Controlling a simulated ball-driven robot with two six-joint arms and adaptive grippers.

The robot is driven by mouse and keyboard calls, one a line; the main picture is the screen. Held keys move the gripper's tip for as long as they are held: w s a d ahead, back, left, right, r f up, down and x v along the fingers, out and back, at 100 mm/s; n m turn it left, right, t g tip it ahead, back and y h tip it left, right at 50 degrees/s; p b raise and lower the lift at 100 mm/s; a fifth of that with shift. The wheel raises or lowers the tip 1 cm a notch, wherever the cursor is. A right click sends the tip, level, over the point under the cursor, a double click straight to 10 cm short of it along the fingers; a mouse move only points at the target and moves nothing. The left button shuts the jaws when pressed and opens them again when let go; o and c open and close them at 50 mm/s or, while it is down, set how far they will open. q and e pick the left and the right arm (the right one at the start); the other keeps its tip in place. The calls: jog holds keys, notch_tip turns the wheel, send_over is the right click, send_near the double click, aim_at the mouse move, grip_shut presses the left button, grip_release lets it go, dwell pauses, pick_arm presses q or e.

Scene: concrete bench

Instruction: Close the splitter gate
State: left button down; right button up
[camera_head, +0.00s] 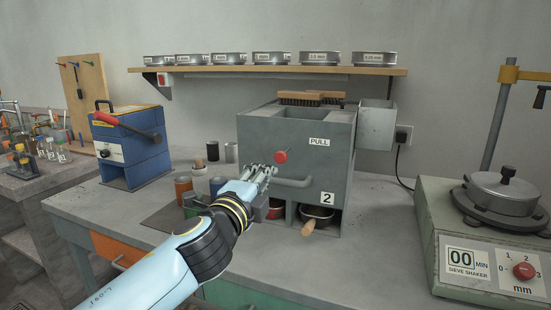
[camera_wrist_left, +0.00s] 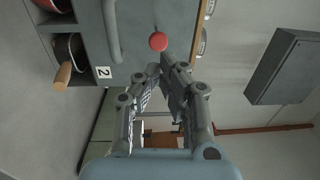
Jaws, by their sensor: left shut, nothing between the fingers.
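The splitter (camera_head: 262,133) is a grey metal box on the bench with an open hopper top. A red gate knob (camera_head: 281,157) sticks out of its front, below a "PULL" label (camera_head: 319,142). The knob also shows in the left wrist view (camera_wrist_left: 158,41). A grey bar handle (camera_head: 294,182) is below the knob. My left gripper (camera_head: 267,170) is shut and empty, just in front of the splitter's face and close to the knob, to its lower left in the head view. I cannot tell whether the fingertips touch it. My right gripper is not in view.
Pans with a wooden handle (camera_head: 308,229) sit in the splitter's lower openings. Several small cans (camera_head: 184,190) stand left of it. A blue box (camera_head: 130,146) is at the back left. A sieve shaker (camera_head: 486,240) stands at the right. A shelf (camera_head: 260,71) holds sieves above.

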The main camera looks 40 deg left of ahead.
aim_at(280, 159)
pick_arm(q)
jog(key=x, duration=0.7)
jog(key=shift+p, duration=0.35)
jog(key=b+x, duration=0.1)
jog(key=x, duration=0.3)
jog(key=shift+w+a+f, duration=0.1)
jog(key=shift+w, duration=0.2)
jog(key=shift+s, duration=0.1)
